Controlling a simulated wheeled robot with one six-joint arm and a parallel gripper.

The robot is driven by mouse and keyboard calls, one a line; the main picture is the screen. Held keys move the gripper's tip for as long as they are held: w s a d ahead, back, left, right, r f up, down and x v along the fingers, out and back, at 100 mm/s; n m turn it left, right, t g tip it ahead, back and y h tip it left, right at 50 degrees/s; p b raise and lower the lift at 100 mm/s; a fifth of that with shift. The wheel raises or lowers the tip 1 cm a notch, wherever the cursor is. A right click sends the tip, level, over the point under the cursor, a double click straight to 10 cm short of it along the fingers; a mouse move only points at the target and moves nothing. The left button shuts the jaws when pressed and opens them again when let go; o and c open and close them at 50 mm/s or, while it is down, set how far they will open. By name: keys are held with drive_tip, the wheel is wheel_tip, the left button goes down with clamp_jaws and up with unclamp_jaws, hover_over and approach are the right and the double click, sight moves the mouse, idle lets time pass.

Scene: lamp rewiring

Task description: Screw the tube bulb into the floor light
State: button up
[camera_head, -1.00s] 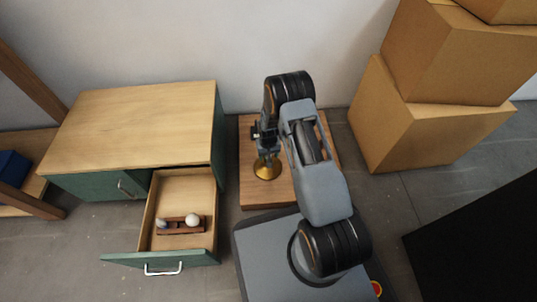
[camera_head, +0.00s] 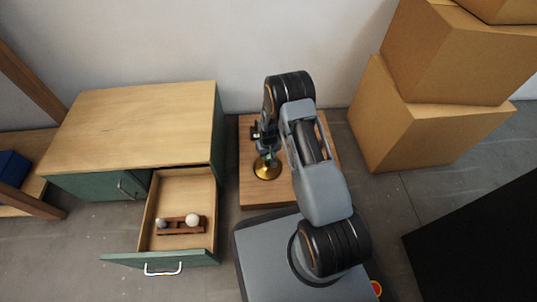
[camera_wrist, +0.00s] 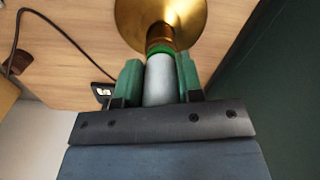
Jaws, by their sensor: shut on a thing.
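The tube bulb (camera_wrist: 158,86) is a pale grey-white cylinder between the green fingers of my gripper (camera_wrist: 159,64) in the wrist view. My gripper is shut on it. The bulb's end lines up with the brass socket (camera_wrist: 160,38) of the floor light, with a green ring where they meet. How deep the bulb sits in the socket cannot be told. The light's round brass base (camera_head: 267,170) also shows in the head view, below my gripper (camera_head: 266,150). My arm hides part of the light there.
The light stands on a wooden board (camera_head: 252,197). To its left, a green cabinet (camera_head: 140,125) has an open drawer (camera_head: 205,185) with a small wooden rack (camera_head: 178,226) and a round white bulb (camera_head: 193,220). Cardboard boxes (camera_head: 425,125) stand at right. A dark cable (camera_wrist: 50,22) lies on the board.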

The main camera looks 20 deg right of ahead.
drive_tip(key=m, duration=0.5)
drive_tip(key=shift+a+m, duration=0.2)
drive_tip(key=shift+m, duration=0.1)
drive_tip(key=shift+w+m, duration=0.1)
drive_tip(key=shift+m, duration=1.2)
drive_tip(key=m, duration=0.3)
drive_tip(key=shift+a, duration=0.15)
drive_tip(key=m, duration=0.5)
drive_tip(key=shift+w, duration=0.2)
drive_tip(key=m, duration=0.5)
drive_tip(key=shift+w, duration=0.15)
drive_tip(key=o, duration=1)
